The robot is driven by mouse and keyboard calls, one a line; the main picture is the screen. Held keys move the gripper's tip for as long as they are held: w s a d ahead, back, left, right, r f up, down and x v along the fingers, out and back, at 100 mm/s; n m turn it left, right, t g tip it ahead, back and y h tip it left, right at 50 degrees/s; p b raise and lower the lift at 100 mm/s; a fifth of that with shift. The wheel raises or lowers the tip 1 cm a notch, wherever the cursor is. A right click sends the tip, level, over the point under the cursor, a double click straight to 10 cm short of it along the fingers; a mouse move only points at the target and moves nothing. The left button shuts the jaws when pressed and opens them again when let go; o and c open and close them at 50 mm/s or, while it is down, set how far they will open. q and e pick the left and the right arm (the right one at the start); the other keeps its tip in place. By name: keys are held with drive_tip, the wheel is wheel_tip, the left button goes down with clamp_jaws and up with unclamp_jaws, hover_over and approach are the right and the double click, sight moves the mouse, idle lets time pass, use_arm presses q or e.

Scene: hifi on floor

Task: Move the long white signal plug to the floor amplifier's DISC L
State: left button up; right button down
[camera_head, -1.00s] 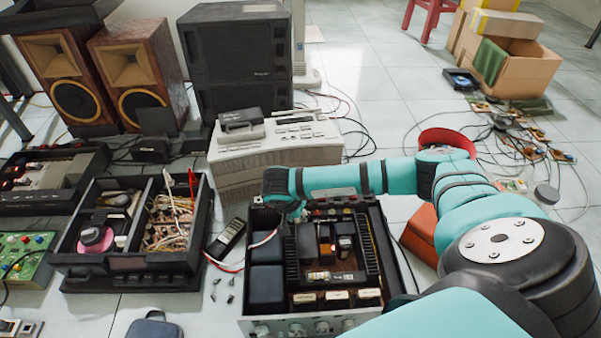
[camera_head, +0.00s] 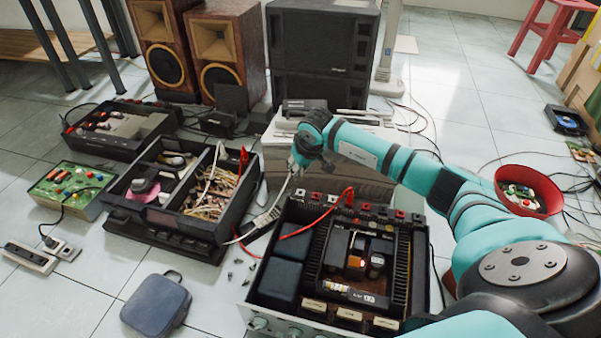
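The floor amplifier (camera_head: 428,290) stands open on the tiles, its inside showing. A row of red and white sockets (camera_head: 345,203) runs along its far edge; labels such as DISC L are too small to read. My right gripper (camera_head: 298,168) is at the far left corner of the amplifier, pointing down. Its fingertips are small and partly hidden, so I cannot tell whether they are open or shut. A white lead (camera_head: 285,190) runs down from beside this gripper; I cannot make out the white plug itself. A red lead (camera_head: 300,233) arches over the amplifier's left part. My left gripper is out of view.
Left of the amplifier is a black open unit (camera_head: 155,220) with wires inside. A blue pouch (camera_head: 157,303) and small loose parts lie on the floor. Behind stand a beige device (camera_head: 275,150), dark cabinets (camera_head: 322,50) and wooden speakers (camera_head: 225,45). A red bowl (camera_head: 527,205) is at right.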

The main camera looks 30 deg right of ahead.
sight(302, 176)
drive_tip(key=shift+f+b, duration=1.65)
drive_tip(key=shift+f, duration=0.6)
drive_tip(key=shift+f+b, duration=0.4)
drive_tip(key=shift+f, duration=0.4)
drive_tip(key=shift+f, duration=0.2)
idle(2.7)
drive_tip(key=c, duration=1.2)
unclamp_jaws()
drive_tip(key=shift+o, duration=0.2)
drive_tip(key=shift+s, duration=0.1)
